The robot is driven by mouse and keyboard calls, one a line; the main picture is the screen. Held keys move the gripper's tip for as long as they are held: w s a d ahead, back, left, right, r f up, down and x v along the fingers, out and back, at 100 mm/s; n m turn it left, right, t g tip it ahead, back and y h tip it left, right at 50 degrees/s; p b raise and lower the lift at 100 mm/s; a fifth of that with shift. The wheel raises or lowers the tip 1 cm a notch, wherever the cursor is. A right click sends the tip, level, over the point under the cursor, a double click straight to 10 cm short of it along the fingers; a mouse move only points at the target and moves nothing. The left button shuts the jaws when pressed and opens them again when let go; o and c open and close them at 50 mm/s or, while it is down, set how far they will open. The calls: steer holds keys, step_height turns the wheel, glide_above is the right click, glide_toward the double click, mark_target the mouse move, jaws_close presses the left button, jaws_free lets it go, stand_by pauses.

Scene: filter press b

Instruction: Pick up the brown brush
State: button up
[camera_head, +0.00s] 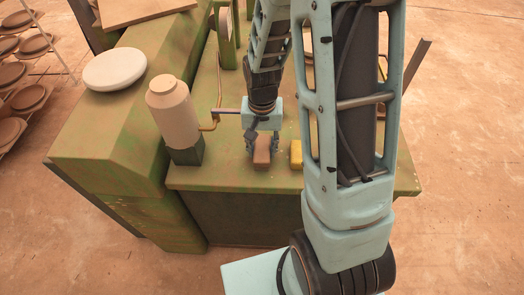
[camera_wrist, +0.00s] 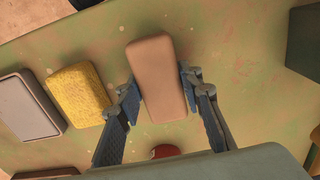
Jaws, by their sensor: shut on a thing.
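The brown brush (camera_head: 262,153) shows as a plain, rounded brown block near the front edge of the green bench. In the wrist view the brown brush (camera_wrist: 156,72) lies lengthwise between my two blue fingers, one against each long side. My gripper (camera_head: 261,146) is shut on it from above; the wrist view also shows my gripper (camera_wrist: 157,90). Its underside is hidden, so I cannot tell whether it touches the bench top.
A yellow sponge-like block (camera_head: 296,153) sits just right of the brush. In the wrist view a grey block (camera_wrist: 28,105) and a round red thing (camera_wrist: 165,152) are close by. A pale bottle (camera_head: 172,108) stands left on the green bench (camera_head: 210,180).

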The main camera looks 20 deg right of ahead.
mark_target(262, 147)
step_height(262, 147, up, 10)
steer(key=shift+p, duration=0.35)
stand_by(0.4)
steer(key=o, duration=0.5)
steer(key=shift+c, duration=1.5)
